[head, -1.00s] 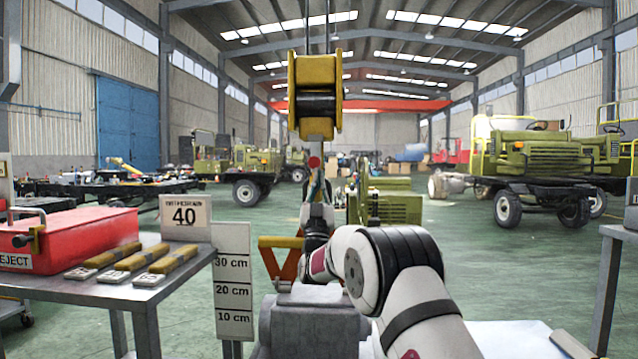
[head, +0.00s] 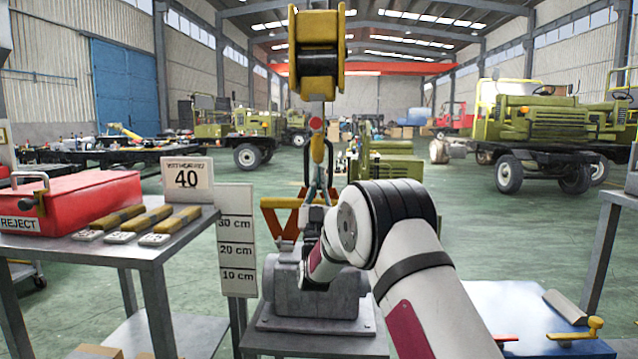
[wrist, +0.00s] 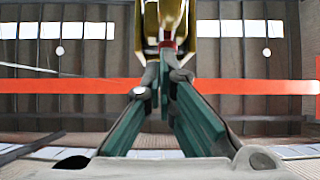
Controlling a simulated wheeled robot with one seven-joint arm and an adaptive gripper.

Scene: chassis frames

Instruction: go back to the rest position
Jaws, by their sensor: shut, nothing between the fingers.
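My arm reaches in from the lower right of the head view, and its wrist hangs in front of a grey motor-like housing (head: 345,296). Long green strips converge there; I cannot tell whether all belong to the fingers or some are straps. The block also shows in the wrist view (wrist: 150,18).
On the left, a metal table (head: 120,243) bears a red REJECT box (head: 85,205), several yellow-handled tools and a 40 sign (head: 187,180). A height scale (head: 236,240) stands beside it. A blue surface (head: 515,310) with a yellow lever lies lower right. Open floor lies behind, towards green trucks (head: 545,130).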

